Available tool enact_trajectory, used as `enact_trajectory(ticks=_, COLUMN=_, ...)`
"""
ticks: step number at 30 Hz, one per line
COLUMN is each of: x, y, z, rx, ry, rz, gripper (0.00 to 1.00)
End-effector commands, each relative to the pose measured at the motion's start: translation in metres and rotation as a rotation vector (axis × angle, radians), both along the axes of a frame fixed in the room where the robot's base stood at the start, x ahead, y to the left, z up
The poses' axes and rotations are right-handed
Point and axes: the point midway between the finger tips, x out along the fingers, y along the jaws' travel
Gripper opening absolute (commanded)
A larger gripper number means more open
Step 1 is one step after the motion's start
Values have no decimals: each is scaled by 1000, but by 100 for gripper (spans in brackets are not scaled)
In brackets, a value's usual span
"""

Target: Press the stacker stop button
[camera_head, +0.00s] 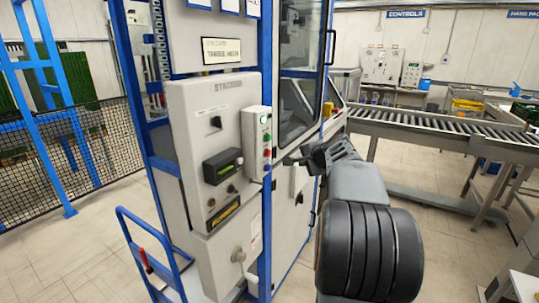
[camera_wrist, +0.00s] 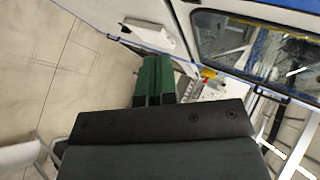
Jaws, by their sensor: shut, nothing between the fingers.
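The grey stacker control cabinet (camera_head: 185,140) stands in the middle of the head view.
A blue hand truck (camera_head: 125,225) stands at lower left. A roller conveyor (camera_head: 430,130) runs at right.

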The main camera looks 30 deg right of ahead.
Motion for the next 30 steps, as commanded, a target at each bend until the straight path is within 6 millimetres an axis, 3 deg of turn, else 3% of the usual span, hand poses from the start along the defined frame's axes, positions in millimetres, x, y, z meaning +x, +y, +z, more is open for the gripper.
enact_trajectory(ticks=18, x=58, y=32, z=2, rx=1, ry=2, rz=4, gripper=0)
enact_trajectory(ticks=30, x=76, y=41, z=0, rx=0, ry=1, rz=1, gripper=0)
